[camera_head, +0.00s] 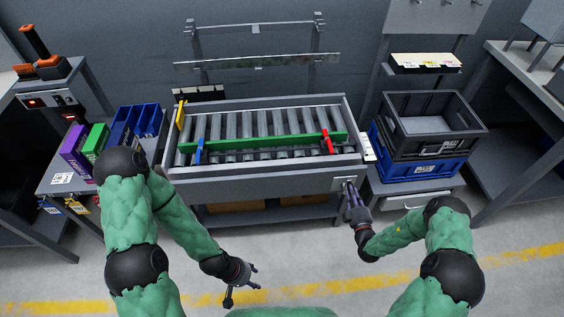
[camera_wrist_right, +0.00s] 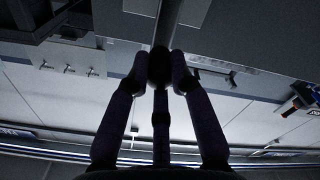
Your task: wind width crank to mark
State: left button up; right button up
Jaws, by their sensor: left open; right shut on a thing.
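The roller conveyor (camera_head: 230,185) stands in the middle of the head view, with a green guide bar (camera_head: 270,145) lying across its rollers. A red marker (camera_head: 327,142) sits at the bar's right end and a blue one (camera_head: 201,151) at its left. My right gripper (camera_head: 352,190) is at the conveyor's front right corner, shut on the crank's dark knob (camera_wrist_right: 159,65), seen between the fingers in the right wrist view. The rest of the crank is mostly hidden by the gripper. My left gripper (camera_head: 240,285) is open and empty, low over the floor in front of the conveyor.
Stacked grey and blue crates (camera_head: 412,170) stand right of the conveyor. A side table with purple and green boxes (camera_head: 96,142) and blue bins (camera_head: 147,120) is at the left. A yellow line (camera_head: 60,307) crosses the open floor in front.

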jog(key=shift+d, duration=0.1)
jog(key=o, duration=0.9)
jog(key=shift+s, duration=0.1)
jog(key=s, duration=0.2)
jog(key=s+p, duration=0.1)
jog(key=s, duration=0.2)
jog(key=s+p, duration=0.1)
jog(key=s, duration=0.1)
jog(key=shift+s+d, duration=0.25)
jog(key=shift+s, duration=0.15)
